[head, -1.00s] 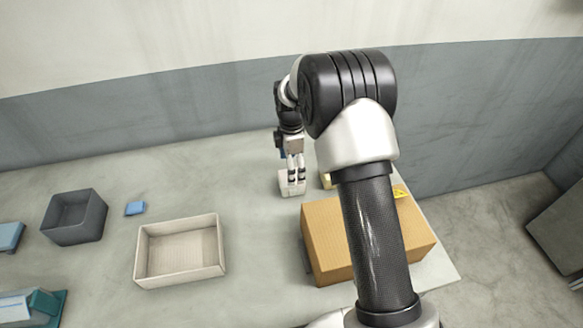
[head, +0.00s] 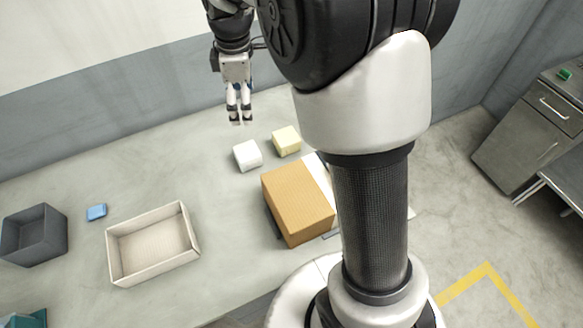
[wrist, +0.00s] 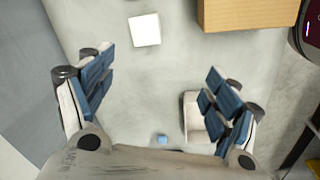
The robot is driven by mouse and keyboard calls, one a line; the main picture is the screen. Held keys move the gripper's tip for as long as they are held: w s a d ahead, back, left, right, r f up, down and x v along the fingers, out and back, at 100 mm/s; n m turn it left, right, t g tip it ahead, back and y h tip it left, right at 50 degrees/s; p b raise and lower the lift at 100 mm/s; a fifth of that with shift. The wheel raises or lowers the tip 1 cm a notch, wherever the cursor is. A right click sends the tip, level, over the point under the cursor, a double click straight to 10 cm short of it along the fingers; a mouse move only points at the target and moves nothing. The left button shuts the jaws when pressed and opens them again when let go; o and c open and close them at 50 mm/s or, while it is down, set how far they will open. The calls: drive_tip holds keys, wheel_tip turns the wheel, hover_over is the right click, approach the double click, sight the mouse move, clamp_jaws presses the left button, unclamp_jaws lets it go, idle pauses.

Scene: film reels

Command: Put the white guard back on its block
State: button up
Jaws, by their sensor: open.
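A white boxy piece (head: 247,155), which looks like the guard, sits on the grey table; it also shows near the top of the wrist view (wrist: 145,30). A pale yellow block (head: 286,141) stands just to its right, apart from it, and is out of the wrist view. My gripper (head: 239,122) hangs above the table beyond the white piece, clear of it. In the wrist view my gripper's blue-padded fingers (wrist: 155,92) are spread wide with nothing between them. I cannot tell whether anything is under the white piece.
A cardboard box (head: 296,205) stands nearer me, right of the white piece. A cream tray (head: 192,228), a small blue block (head: 96,212) and a dark grey bin (head: 37,238) are to the left. The table between tray and white piece is clear.

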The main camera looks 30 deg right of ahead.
drive_tip(key=s+r+m+t, duration=0.2)
drive_tip(key=s+r+m, duration=0.5)
drive_tip(key=s, duration=0.7)
drive_tip(key=s+f+m+t, duration=0.1)
drive_tip(key=s+m, duration=0.5)
drive_tip(key=s, duration=0.8)
drive_tip(key=shift+s+f+m, duration=0.2)
drive_tip(key=shift+s+m, duration=0.05)
drive_tip(key=shift+m, duration=0.15)
